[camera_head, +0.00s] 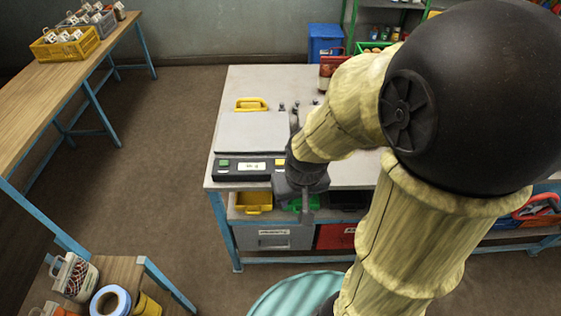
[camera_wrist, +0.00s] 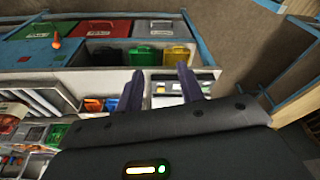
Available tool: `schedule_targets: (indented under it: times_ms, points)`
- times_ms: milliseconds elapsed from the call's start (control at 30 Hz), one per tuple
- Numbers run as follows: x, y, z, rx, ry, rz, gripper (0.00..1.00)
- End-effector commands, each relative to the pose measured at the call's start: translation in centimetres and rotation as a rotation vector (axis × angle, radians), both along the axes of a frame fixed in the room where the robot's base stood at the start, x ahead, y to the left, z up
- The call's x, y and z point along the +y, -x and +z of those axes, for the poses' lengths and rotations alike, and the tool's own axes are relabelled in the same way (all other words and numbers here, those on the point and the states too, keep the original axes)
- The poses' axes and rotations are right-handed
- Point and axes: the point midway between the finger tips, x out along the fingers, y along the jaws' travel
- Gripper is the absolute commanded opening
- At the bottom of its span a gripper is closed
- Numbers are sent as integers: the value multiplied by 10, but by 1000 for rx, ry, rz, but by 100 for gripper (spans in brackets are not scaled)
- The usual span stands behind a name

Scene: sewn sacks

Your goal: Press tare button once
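The scale stands on the worktable's left end, with a pale weighing plate (camera_head: 252,132) and a dark control panel (camera_head: 242,170) along its front edge. The panel has a white display (camera_head: 252,166), a green button (camera_head: 224,163) at its left and a yellow button (camera_head: 280,163) at its right. Their labels are too small to read, so I cannot tell which is tare. My gripper (camera_head: 305,208) is just right of the panel, near the table's front edge. In the wrist view my gripper (camera_wrist: 160,74) has its fingers apart and empty, with part of the panel (camera_wrist: 168,88) showing between them.
Below the tabletop are a yellow bin (camera_head: 254,203), a grey drawer (camera_head: 275,238) and a red drawer (camera_head: 335,236). A wooden table (camera_head: 75,70) stands at left. The floor between is clear.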

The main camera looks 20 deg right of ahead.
Motion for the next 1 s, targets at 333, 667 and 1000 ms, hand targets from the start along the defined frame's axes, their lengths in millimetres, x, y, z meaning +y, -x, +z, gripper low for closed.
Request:
schedule_targets:
  times_ms: [333, 667, 1000]
  points:
    - [0, 0, 0, 0, 0, 0, 0]
    - [0, 0, 0, 0, 0, 0, 0]
    - [0, 0, 0, 0, 0, 0, 0]
